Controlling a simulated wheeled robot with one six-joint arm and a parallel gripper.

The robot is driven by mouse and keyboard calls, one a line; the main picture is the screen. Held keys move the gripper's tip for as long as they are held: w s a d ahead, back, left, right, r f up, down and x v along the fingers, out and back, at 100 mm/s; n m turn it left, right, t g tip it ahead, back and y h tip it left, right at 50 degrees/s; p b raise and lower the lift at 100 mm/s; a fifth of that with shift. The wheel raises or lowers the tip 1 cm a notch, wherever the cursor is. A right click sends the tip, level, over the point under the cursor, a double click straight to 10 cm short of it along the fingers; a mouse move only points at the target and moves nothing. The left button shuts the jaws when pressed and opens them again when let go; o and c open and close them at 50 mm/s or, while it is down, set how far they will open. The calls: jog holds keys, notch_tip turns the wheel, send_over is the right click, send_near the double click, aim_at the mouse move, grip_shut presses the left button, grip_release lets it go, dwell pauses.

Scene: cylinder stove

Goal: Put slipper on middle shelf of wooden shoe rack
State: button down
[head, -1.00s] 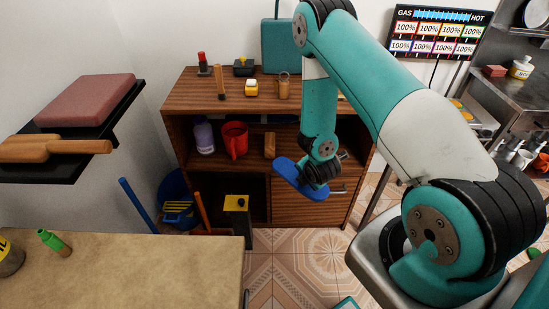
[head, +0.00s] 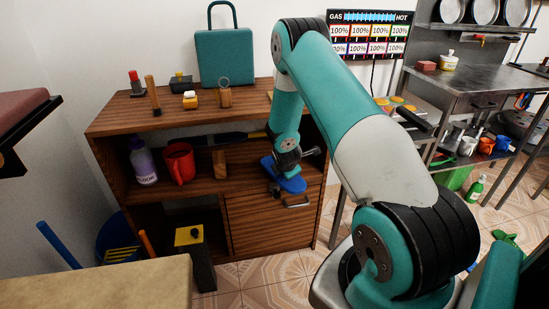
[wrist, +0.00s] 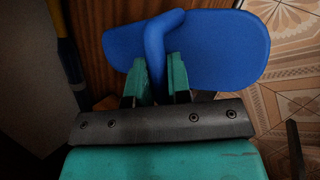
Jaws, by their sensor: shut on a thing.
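A blue slipper (head: 290,182) is in my gripper, in front of the wooden rack's right side, about level with the edge of its middle shelf. In the wrist view the slipper (wrist: 215,48) spans the top, and my gripper (wrist: 160,80) is shut on its strap. The wooden rack (head: 130,122) stands against the back wall. Its middle shelf (head: 205,187) is open at the front and holds a purple-white bottle (head: 143,162), a red mug (head: 180,163) and a small wooden piece (head: 220,165). My arm hides part of the shelf's right side.
A teal case (head: 226,58) and several small items stand on the rack top. A closed panel with a handle (head: 295,203) is below the shelf. A beige tabletop (head: 110,284) is at lower left; a metal counter (head: 465,112) is at right.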

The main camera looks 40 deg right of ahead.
jog(key=w+d, duration=0.5)
jog(key=shift+d+b, duration=0.25)
jog(key=shift+b, duration=0.05)
jog(key=w+d, duration=0.2)
jog(key=shift+w+d+f+b, duration=0.15)
jog(key=shift+w+d+b, duration=0.15)
jog(key=shift+w+d, duration=0.1)
jog(key=shift+s+a+f, duration=0.1)
jog(key=shift+s+f, duration=0.05)
jog(key=shift+f, duration=0.5)
jog(key=c, duration=1.1)
grip_release()
jog(key=shift+o, duration=0.2)
jog(key=p+v, duration=0.2)
jog(key=v, duration=1)
